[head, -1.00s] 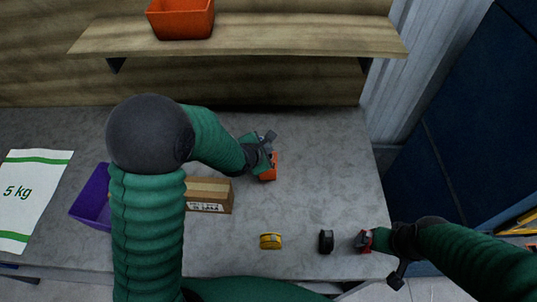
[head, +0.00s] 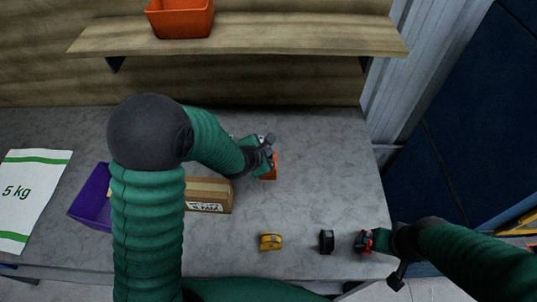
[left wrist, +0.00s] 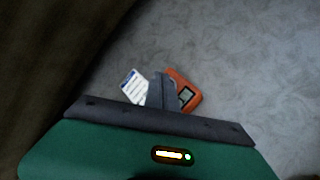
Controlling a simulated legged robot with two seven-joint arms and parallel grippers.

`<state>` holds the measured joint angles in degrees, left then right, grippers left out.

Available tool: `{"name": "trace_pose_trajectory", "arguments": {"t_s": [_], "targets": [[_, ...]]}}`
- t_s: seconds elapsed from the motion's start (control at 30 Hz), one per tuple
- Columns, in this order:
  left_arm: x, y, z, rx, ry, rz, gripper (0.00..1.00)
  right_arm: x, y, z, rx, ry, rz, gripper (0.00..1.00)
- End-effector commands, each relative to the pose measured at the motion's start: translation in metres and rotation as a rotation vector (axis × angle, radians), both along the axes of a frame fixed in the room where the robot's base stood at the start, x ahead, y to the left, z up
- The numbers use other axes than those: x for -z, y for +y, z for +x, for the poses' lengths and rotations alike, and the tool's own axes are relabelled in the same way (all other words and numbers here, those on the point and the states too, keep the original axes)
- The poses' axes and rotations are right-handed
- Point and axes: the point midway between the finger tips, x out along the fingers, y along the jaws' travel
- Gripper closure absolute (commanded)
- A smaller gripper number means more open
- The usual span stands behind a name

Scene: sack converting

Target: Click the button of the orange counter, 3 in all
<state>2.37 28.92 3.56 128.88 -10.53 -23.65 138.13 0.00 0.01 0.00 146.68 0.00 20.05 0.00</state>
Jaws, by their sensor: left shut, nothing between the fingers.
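The orange counter (head: 272,172) lies on the grey bench, partly hidden by my left gripper (head: 268,156). In the left wrist view the orange counter (left wrist: 190,92) shows a small dark display, and the shut fingers (left wrist: 164,92) cover its left part. My left gripper is shut and empty, its tips over or at the counter; I cannot tell whether they touch it. The button is hidden. My right gripper (head: 372,241) is at the bench's front right, beside a small red thing (head: 362,241); its jaws are too small to read.
A white card (left wrist: 133,87) lies beside the counter. A cardboard box (head: 209,194), a yellow object (head: 270,242) and a black object (head: 326,241) stand on the bench. A purple bin (head: 90,199) and a 5 kg sack (head: 30,195) are at left. An orange bin (head: 180,18) sits on the shelf.

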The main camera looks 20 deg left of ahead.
Motion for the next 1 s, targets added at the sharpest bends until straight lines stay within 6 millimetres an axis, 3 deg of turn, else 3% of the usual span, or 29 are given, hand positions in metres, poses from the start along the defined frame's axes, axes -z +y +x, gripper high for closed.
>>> {"name": "trace_pose_trajectory", "arguments": {"t_s": [0.73, 1.0], "targets": [[0.007, 0.000, 0.000, -0.001, 0.002, 0.000, 1.00, 0.003, 0.000, 0.000, 0.000, 0.000, 0.000, 0.00], [-0.007, 0.001, -0.001, -0.001, 0.003, 0.000, 1.00, -0.011, 0.000, 0.000, 0.000, 0.000, 0.000, 0.00]]}}
